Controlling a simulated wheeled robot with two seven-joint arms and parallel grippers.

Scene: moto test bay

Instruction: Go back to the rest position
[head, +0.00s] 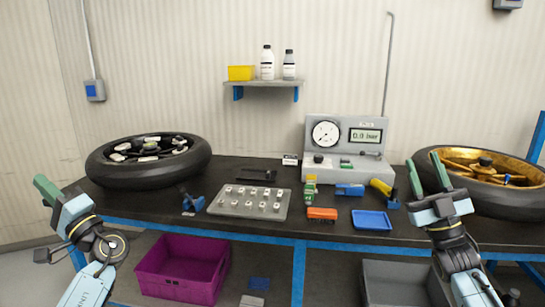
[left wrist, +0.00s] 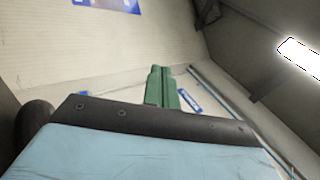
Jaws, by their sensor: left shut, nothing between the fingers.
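My left gripper (head: 42,182) is raised at the left, in front of the bench's left end. Its green fingers are together and empty, and they also show shut in the left wrist view (left wrist: 161,72), pointing toward the wall and ceiling. My right gripper (head: 422,158) is raised at the right, in front of the gold-rimmed wheel. Its two green fingers stand apart with nothing seen between them. Both grippers point upward and neither holds anything.
The dark workbench (head: 240,168) carries a black wheel (head: 140,178), a gold-rimmed wheel (head: 520,196), a grey tray of small parts (head: 224,208), a gauge box (head: 325,163) and a blue tray (head: 371,221). Below are a purple crate (head: 178,287) and a grey bin (head: 395,272).

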